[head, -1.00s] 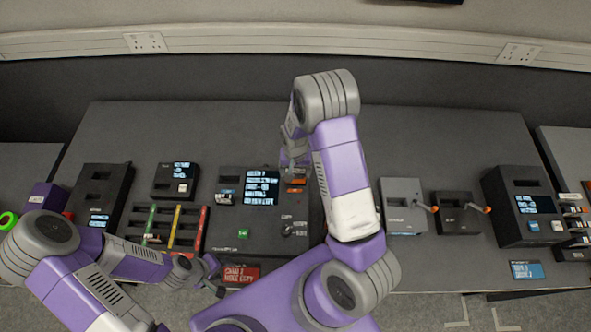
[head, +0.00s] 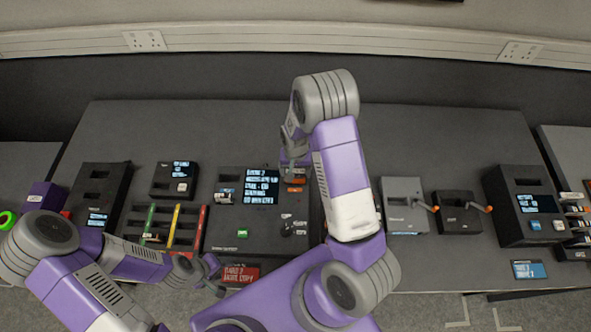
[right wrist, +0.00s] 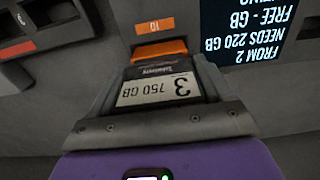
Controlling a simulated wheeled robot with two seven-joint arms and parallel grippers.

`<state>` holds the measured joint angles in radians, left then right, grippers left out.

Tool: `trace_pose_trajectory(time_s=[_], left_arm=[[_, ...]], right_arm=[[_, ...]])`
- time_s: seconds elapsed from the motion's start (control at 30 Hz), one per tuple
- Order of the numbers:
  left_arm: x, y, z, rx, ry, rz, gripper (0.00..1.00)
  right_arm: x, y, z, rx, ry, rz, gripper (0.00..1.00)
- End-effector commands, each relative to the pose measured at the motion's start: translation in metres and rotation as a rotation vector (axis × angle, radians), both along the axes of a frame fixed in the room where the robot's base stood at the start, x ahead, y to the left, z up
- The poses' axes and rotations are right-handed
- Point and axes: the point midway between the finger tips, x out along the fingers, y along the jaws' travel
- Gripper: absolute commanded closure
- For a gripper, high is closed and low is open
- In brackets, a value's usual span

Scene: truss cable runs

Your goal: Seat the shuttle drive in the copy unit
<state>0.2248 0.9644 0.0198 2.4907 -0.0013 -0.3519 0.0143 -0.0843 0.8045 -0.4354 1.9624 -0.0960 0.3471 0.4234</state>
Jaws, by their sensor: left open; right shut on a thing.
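The shuttle drive (right wrist: 160,90) has a white label reading 3 and 750 GB, upside down in the right wrist view. My right gripper (head: 293,168) is shut on it; its jaws (right wrist: 158,100) flank the drive. The drive is at the copy unit's slot marked TO, beside an orange piece (right wrist: 160,50). How deep it sits cannot be told. The copy unit (head: 222,238) is a dark box with a lit screen (head: 262,187), also in the right wrist view (right wrist: 250,40), showing "FREE - GB". My left gripper (head: 212,268) is open, low and left of the unit's front.
A rack (head: 165,227) with coloured drives stands left of the copy unit. A larger box with a screen (head: 525,205) is further right. The back of the table is clear.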

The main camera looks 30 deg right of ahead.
Motion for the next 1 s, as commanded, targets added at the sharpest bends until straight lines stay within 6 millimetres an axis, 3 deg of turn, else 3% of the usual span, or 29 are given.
trace_pose_trajectory(time_s=[1.0], left_arm=[[0.0, 0.0, -0.01, 0.0, 0.0, 0.0, 0.5]], right_arm=[[0.0004, 0.0, -0.0102, 0.0, -0.001, 0.0, 0.65]])
